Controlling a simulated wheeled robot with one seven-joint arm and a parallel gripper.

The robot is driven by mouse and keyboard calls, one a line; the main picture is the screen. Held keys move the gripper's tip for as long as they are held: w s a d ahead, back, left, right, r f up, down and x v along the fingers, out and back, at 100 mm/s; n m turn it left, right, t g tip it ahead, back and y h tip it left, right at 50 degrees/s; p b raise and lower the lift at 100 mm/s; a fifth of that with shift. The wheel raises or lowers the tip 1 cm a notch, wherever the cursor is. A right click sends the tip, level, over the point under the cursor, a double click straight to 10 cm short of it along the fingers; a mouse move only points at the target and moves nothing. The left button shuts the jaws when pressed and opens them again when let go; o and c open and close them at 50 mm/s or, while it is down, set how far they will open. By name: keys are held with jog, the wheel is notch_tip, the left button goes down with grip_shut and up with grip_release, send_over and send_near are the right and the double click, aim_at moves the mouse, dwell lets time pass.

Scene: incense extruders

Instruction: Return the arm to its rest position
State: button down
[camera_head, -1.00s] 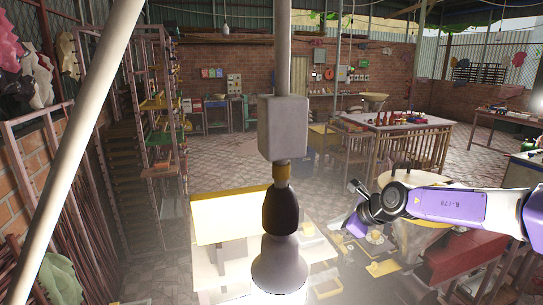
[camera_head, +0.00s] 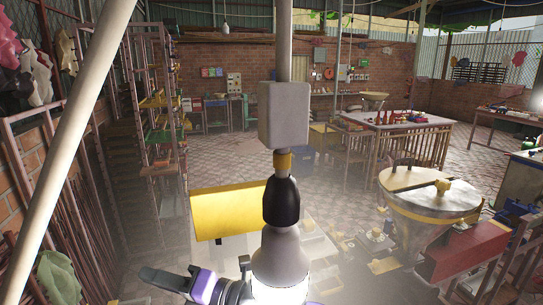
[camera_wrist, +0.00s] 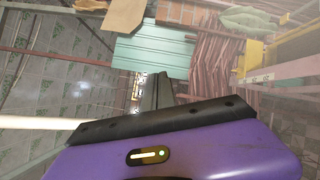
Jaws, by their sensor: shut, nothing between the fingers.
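My arm, purple and dark grey, crosses the bottom edge of the head view, left of and behind the hanging lamp (camera_head: 279,255). The lamp hides part of it, and I cannot clearly make out the fingertips there. In the wrist view, my gripper (camera_wrist: 154,90) shows as two dark fingers above the purple wrist housing. It is shut and empty. It points towards a teal ribbed panel (camera_wrist: 165,50) and a cluster of reddish-brown rods (camera_wrist: 207,62), and appears apart from them.
A hopper machine (camera_head: 430,202) with a red body stands at right. A yellow panel (camera_head: 226,210) stands at centre behind the lamp. A pale slanted pole (camera_head: 75,140) and a tall rack (camera_head: 158,110) are at left. Tiled floor is open towards the back.

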jog(key=s+r+m+t+y, duration=0.4)
jog(key=s+r+m, duration=0.3)
jog(key=r+m, duration=0.2)
jog(key=s+d+m+t+h+b, duration=0.15)
jog(key=d+m+t+h, duration=0.55)
jog(key=d+m+t, duration=0.7)
jog(key=s+d+f+m+h+b, duration=0.1)
jog(key=s+d+f+m+h, duration=0.4)
jog(key=d+f+m+h, duration=0.25)
jog(key=s+d+f+m+h+b, duration=0.1)
jog(key=s+d+f+m+h, duration=0.3)
jog(key=d+f+m+h, duration=0.35)
jog(key=s+d+f+g, duration=0.2)
jog(key=s+d+f, duration=0.2)
jog(key=s, duration=0.3)
jog(key=s+d+f+g+b, duration=0.1)
jog(key=s+d+f+g, duration=0.2)
jog(key=s, duration=0.4)
jog(key=s+d+f+g+b, duration=0.1)
jog(key=s+d+f+g, duration=0.1)
jog(key=s+d+f, duration=0.4)
jog(key=shift+s, duration=0.8)
